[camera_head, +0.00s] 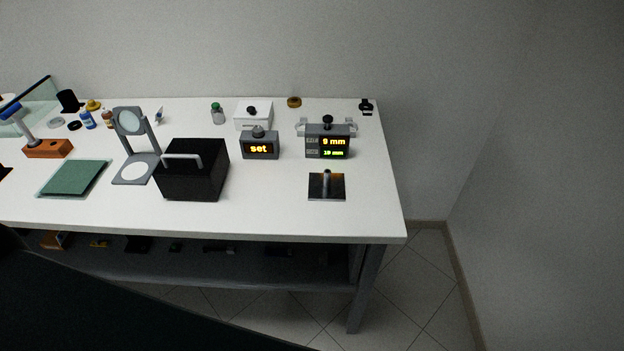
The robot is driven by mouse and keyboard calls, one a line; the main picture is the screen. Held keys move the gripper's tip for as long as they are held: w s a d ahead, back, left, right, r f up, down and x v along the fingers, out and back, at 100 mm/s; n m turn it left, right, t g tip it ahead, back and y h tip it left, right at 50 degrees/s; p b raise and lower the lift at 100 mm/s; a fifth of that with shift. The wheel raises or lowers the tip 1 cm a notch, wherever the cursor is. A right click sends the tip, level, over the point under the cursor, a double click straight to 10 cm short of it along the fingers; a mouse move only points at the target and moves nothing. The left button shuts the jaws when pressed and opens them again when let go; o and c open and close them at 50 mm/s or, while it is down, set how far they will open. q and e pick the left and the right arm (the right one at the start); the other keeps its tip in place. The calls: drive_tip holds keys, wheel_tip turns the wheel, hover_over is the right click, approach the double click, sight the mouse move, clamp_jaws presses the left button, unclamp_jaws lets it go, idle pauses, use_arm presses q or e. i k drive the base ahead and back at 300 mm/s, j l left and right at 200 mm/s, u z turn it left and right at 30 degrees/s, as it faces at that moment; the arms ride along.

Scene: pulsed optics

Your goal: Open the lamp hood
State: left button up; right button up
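A black box-shaped hood (195,176) with a pale grey bar handle (183,160) stands near the front middle of the white table (255,213). I take it for the lamp hood. It sits upright and looks closed, and nothing inside it can be seen. The handle stands at its upper left part. Neither of my grippers is in view, and nothing touches the hood.
A grey stand with a round lens (129,122) is close at the hood's left. A "set" display box (261,147) and a "9 mm" display box (328,143) stand to its right. A green pad (74,178) lies left. Table between hood and front edge is clear.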

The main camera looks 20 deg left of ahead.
sight(189, 168)
drive_tip(key=u, duration=1.35)
